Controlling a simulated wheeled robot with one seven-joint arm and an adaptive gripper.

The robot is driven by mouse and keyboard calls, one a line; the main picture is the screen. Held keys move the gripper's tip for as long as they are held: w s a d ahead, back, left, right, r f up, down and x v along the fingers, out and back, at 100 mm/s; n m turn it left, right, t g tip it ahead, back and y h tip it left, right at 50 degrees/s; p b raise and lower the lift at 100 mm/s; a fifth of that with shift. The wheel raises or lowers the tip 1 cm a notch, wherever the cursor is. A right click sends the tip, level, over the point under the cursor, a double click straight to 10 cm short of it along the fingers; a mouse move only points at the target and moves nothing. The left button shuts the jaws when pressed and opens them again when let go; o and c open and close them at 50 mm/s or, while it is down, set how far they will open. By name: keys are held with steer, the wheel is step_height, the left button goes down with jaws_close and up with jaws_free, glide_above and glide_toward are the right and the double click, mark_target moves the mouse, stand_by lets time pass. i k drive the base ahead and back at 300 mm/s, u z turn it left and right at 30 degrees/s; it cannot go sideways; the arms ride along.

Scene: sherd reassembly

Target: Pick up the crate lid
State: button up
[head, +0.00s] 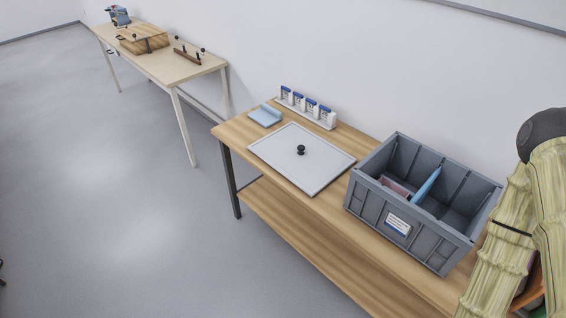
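The crate lid (284,166) is a flat, light grey panel with a raised rim. It lies flat on the wooden table, left of the crate. A round black knob (301,150) stands up near its middle. The open grey crate (372,207) stands on the same table, to the right and close to the lid. My arm shows at the right edge in a pale yellow-green sleeve, right of the crate. My gripper is out of view.
Beside the lid at the back are a light blue tray (265,115) and a white rack (322,121) with several blue-and-white items. The crate holds a blue piece (427,185) and a reddish one (393,186). Another table (178,70) stands far left; open floor lies between.

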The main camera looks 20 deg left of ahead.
mark_target(301, 151)
steer(key=u, duration=0.5)
steer(key=k, duration=1.1)
steer(key=u, duration=1.05)
steer(key=i, duration=1.85)
steer(key=z, duration=0.7)
